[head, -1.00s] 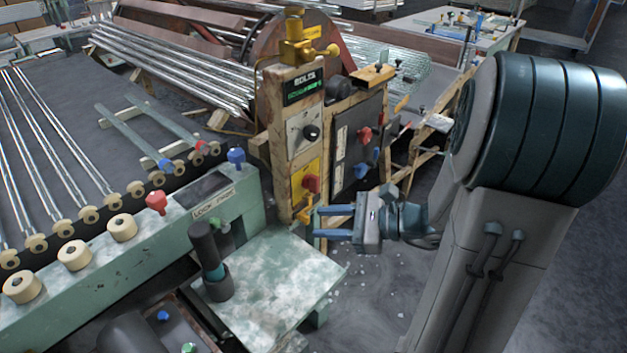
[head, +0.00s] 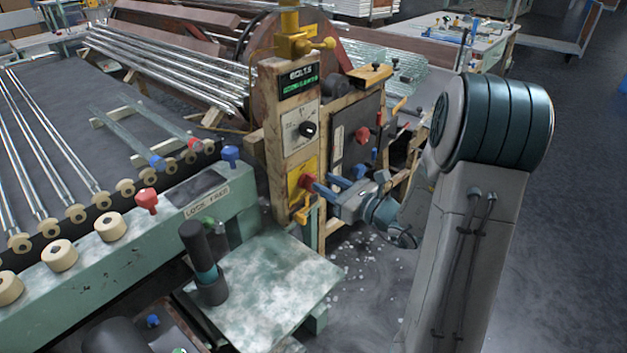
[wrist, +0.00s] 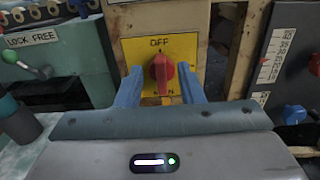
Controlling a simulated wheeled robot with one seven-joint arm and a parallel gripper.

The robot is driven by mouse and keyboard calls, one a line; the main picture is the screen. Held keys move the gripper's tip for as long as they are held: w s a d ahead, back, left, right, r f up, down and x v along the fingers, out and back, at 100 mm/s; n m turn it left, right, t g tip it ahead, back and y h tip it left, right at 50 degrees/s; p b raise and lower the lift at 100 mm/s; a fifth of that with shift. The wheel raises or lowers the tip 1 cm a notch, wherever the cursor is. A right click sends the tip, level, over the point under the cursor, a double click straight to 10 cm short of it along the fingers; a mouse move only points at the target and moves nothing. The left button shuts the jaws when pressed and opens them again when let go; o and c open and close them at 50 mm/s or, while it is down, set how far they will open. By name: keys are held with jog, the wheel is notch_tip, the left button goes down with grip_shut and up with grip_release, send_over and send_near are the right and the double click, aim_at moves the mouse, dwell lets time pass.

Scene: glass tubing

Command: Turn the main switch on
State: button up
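The main switch is a red knob (wrist: 161,72) on a yellow plate (wrist: 185,47) marked OFF at the top, with partly hidden lettering below. The knob's grip stands upright in the wrist view, in line with OFF. In the head view the red knob (head: 306,181) is low on the front of the wooden-framed control post. My gripper (wrist: 161,78) is open, one blue finger on each side of the knob. The fingertips are close to the plate; I cannot tell whether they touch the knob. In the head view my gripper (head: 320,183) reaches the post from the right.
A black dial (head: 307,129) sits above the switch. A dark panel (head: 352,150) with red and blue knobs stands just right. A green bench (head: 262,290) with a dark cylinder (head: 200,260) is at front left. Open floor lies right of my arm.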

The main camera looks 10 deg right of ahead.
aim_at(315, 178)
jog(key=shift+x, duration=1.8)
grip_shut()
jog(key=shift+a, duration=0.2)
jog(key=shift+d, duration=0.1)
